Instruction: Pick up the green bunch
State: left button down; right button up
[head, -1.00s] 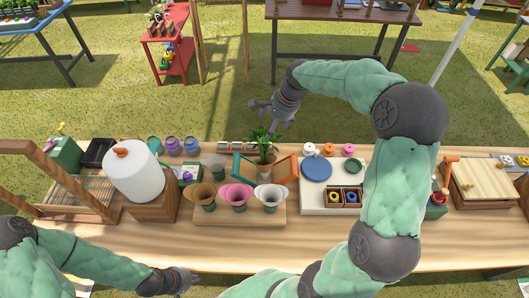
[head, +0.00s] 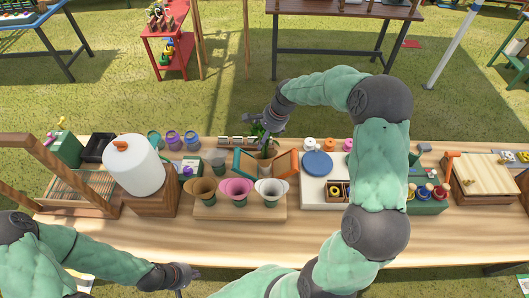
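The green bunch (head: 257,132) is a leafy clump standing in a small pot between a teal panel and an orange panel, at the back middle of the wooden table. My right gripper (head: 264,126) reaches over from the far side and is at the leaves, covering part of them. Its fingers blend with the leaves, so I cannot tell whether they are open or touching it. My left gripper (head: 188,281) is low at the table's front edge, far from the bunch, with its fingers apart and empty.
Brown, pink and white cones (head: 236,191) stand on a wooden block in front of the bunch. A white paper roll (head: 134,168) is to the left. A white board with a blue disc (head: 317,164) is to the right. The front strip of table is clear.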

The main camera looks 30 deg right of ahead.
jog(key=c, duration=1.7)
jog(key=shift+r, duration=0.2)
